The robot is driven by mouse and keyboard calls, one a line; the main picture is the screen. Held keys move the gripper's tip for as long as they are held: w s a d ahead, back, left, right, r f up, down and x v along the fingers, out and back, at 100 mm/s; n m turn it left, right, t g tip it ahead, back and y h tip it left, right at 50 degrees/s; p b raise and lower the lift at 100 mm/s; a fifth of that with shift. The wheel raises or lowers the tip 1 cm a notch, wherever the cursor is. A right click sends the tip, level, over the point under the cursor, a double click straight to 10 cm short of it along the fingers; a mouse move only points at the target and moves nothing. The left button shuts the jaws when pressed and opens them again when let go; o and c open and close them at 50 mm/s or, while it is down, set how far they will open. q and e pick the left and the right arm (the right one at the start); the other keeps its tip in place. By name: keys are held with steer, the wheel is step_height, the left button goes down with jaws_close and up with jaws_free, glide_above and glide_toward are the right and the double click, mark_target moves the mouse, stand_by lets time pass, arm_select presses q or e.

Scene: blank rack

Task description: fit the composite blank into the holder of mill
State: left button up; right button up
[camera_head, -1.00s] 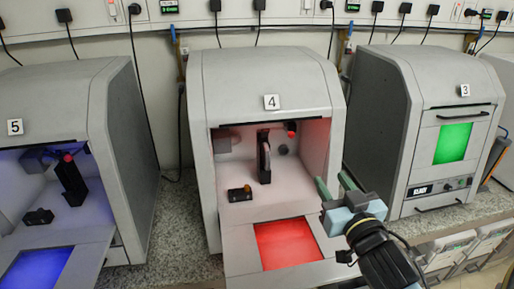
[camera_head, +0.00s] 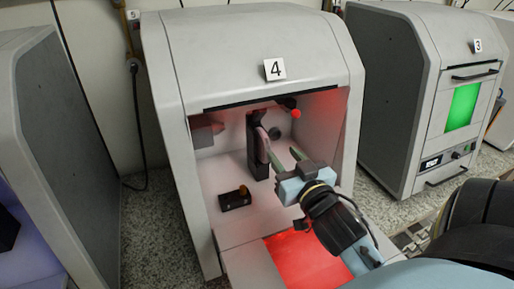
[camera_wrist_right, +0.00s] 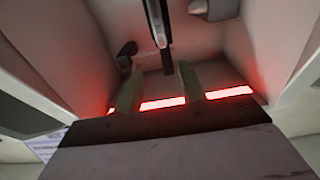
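The mill marked 4 (camera_head: 255,50) stands open with red light inside. Its upright black holder (camera_head: 253,150) is at the back of the chamber, with a thin greyish piece along its front; I cannot tell whether this is the composite blank. In the right wrist view a thin grey upright piece (camera_wrist_right: 155,20) shows ahead of the fingers, beside the dark holder (camera_wrist_right: 166,57). My right gripper (camera_head: 278,140) reaches into the chamber, just in front and right of the holder. Its two greenish fingers (camera_wrist_right: 158,72) are apart with nothing between them. My left gripper is out of view.
A small black block with an orange knob (camera_head: 235,198) sits on the chamber floor, left of my arm. A red knob (camera_head: 295,114) is at the upper right inside. Mill 3 (camera_head: 465,105) is closed with a green window at the right. Another machine (camera_head: 60,150) is at the left.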

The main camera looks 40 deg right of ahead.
mark_target(264, 134)
steer(key=x, duration=0.4)
steer(key=p+x, duration=0.1)
steer(key=x, duration=0.7)
steer(key=shift+w+a+f, duration=0.15)
steer(key=shift+w+a, duration=0.1)
steer(key=shift+a, duration=0.1)
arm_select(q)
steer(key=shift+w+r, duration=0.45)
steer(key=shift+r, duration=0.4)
arm_select(e)
jaws_close()
